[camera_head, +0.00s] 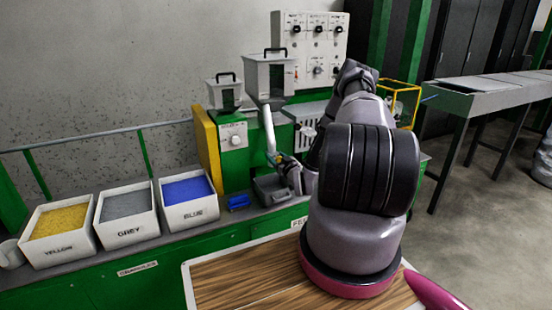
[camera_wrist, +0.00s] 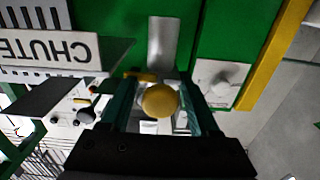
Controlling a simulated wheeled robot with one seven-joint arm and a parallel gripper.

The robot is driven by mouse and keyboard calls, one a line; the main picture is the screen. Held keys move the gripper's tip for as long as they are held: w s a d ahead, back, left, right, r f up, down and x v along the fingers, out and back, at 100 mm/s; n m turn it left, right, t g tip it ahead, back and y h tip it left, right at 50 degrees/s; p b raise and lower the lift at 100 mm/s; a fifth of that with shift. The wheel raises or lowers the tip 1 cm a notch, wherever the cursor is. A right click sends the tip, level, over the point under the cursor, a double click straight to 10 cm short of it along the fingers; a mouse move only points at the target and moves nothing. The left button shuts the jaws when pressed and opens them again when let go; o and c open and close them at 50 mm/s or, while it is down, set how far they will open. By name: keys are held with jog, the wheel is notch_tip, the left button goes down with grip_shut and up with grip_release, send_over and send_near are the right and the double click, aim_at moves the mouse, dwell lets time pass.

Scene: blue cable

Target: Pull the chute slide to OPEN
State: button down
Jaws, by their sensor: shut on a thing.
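The chute slide's yellow round knob (camera_wrist: 160,100) sits between the two fingers of my gripper (camera_wrist: 160,90) in the wrist view. The gripper is shut on it. A sign reading CHUTE (camera_wrist: 48,50) appears upside down at the left of that view. In the head view my gripper (camera_head: 286,166) is at the lower end of the pale sloping chute pipe (camera_head: 269,130), in front of the green machine. The knob is too small or hidden to make out there, and I cannot read the slide's position.
White bins of yellow (camera_head: 60,248), grey (camera_head: 129,234) and blue (camera_head: 190,214) granules stand on the bench at left. A grey tray (camera_head: 268,190) and a small blue object (camera_head: 238,202) lie near the gripper. A control panel (camera_head: 311,45) stands behind. My arm hides part of the machine.

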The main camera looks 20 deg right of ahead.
aim_at(280, 161)
jog(key=s, duration=0.4)
jog(key=shift+d, duration=0.1)
jog(key=shift+s+f, duration=0.1)
jog(key=shift+s, duration=0.05)
jog(key=shift+c, duration=2.4)
grip_release()
jog(key=shift+s, duration=0.1)
jog(key=s, duration=1)
jog(key=shift+s+d, duration=0.15)
jog(key=shift+s, duration=0.25)
